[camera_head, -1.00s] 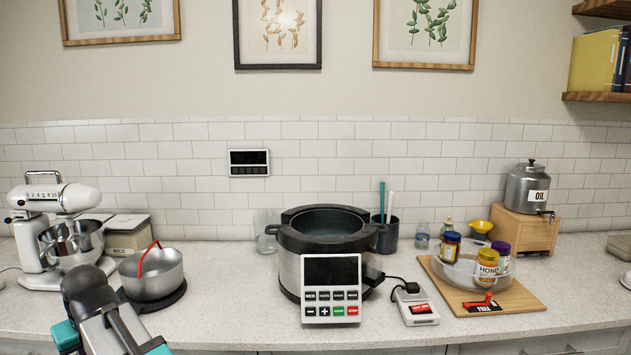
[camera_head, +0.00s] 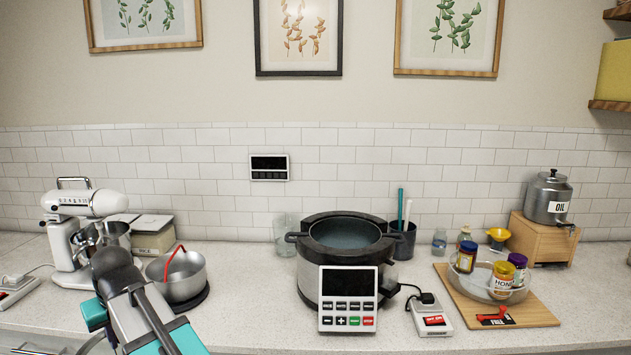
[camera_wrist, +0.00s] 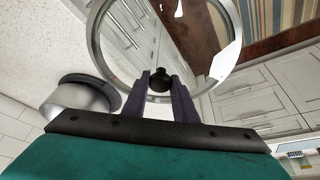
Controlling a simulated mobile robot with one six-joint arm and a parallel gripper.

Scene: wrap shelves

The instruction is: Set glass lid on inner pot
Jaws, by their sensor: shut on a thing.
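In the wrist view, my gripper (camera_wrist: 160,90) is shut on the dark knob (camera_wrist: 159,77) of a round glass lid (camera_wrist: 94,40). The lid's pale rim circles the fingertips, and the floor and cabinets show through the clear glass. In the head view, my arm is at the lower left, while its fingertips and the lid are out of frame. A large cooker (camera_head: 312,275) stands open mid-counter, its grey-blue hollow (camera_head: 345,234) uncovered. A silver pot (camera_head: 183,277) with a red handle sits on a black round mat left of it. I cannot tell which vessel is the inner pot.
A stand mixer (camera_head: 85,205) is at the left. A utensil cup (camera_head: 403,244) stands close behind the cooker, and a switch box (camera_head: 431,315) with a cable is to its right. A wooden board (camera_head: 540,315) holds a clear tray of jars. Counter between pot and cooker is clear.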

